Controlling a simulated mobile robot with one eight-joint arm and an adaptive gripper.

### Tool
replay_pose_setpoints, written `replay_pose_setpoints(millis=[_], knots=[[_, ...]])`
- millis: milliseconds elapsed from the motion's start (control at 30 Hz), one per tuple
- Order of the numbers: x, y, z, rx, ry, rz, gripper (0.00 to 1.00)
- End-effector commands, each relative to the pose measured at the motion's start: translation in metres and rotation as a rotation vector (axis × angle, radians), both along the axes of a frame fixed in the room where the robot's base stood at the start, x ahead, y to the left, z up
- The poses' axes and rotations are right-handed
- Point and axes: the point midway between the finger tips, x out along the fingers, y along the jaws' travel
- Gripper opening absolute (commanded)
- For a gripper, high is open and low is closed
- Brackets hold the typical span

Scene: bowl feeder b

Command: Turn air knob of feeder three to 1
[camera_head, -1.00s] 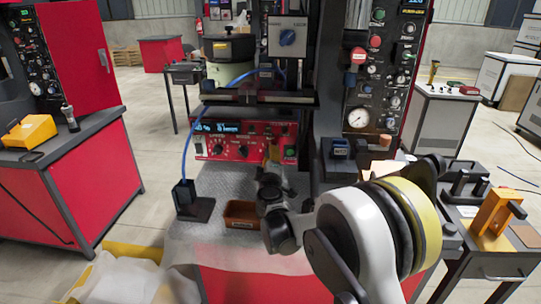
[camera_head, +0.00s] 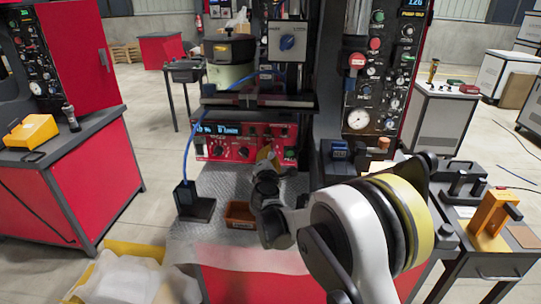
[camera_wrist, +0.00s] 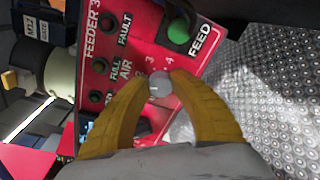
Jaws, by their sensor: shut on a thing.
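The red feeder panel (camera_wrist: 118,55), printed FEEDER 3, fills the middle of the wrist view. It carries a grey air knob (camera_wrist: 159,86) with a pale mark on its face, beside the word AIR. The numbers 2, 3 and 4 show around the knob; which one the mark points to is hard to tell. My gripper (camera_wrist: 160,92) is shut on this knob, one yellow finger on each side. In the head view my gripper (camera_head: 265,155) is at the right part of the red control panel (camera_head: 225,130); the knob is hidden there.
A green FEED button (camera_wrist: 179,31) and the small FAULT and FULL lamps (camera_wrist: 99,66) are near my fingers. A blue hose (camera_head: 187,150) hangs left. A small orange-brown bin (camera_head: 239,215) stands on the metal plate (camera_head: 215,180) below. A shelf (camera_head: 258,101) overhangs the panel.

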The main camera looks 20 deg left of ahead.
Motion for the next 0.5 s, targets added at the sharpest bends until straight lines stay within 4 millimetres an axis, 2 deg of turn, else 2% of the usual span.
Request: replay_pose_setpoints(millis=[500], knots=[[0.0003, 0.0014, 0.0022, -0.369, -0.089, 0.000, 0.00]])
